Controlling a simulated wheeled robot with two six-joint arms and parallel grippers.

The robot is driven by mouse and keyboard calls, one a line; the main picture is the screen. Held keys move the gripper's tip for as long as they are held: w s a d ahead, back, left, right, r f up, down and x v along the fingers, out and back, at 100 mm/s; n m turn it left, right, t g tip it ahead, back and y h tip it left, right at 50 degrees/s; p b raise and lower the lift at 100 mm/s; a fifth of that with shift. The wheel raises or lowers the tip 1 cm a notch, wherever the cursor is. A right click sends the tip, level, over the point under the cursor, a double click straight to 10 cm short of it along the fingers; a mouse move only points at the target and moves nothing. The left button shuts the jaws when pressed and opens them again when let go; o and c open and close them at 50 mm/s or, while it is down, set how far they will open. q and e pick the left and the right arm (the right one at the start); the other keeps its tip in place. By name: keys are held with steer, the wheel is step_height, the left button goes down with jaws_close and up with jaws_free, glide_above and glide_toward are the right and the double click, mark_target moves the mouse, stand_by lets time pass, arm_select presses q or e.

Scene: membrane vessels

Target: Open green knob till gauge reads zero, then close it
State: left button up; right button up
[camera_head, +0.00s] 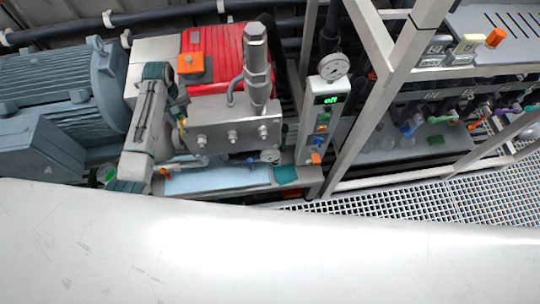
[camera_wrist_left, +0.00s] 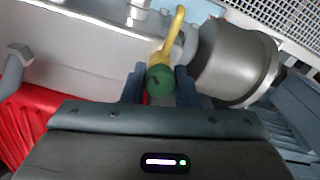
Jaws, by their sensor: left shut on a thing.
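In the left wrist view a round green knob (camera_wrist_left: 160,80) sits between the two fingers of my left gripper (camera_wrist_left: 160,86), which is shut on it. A bent yellow handle (camera_wrist_left: 175,33) rises just behind the knob. In the head view my left gripper (camera_head: 177,108) is by the left end of the metal pump block; the knob cannot be made out there. A round white gauge (camera_head: 334,67) stands on top of a pale post, and a smaller gauge (camera_head: 270,156) sits low by the pump block. Both needles are too small to read. My right gripper is not in view.
A red ribbed housing (camera_head: 218,55) and a blue-grey motor (camera_head: 60,85) flank my left arm. The metal block (camera_head: 232,125) is close beside it. A pale post (camera_head: 322,120) with a green display stands right. White frame bars and floor grating (camera_head: 420,202) lie farther right.

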arm_select(q)
steer(key=m, duration=1)
steer(key=o, duration=1)
steer(key=shift+c, duration=0.2)
step_height(320, 180, up, 10)
steer(key=b, duration=0.3)
steer(key=shift+f, duration=0.25)
steer(key=shift+r, duration=0.7)
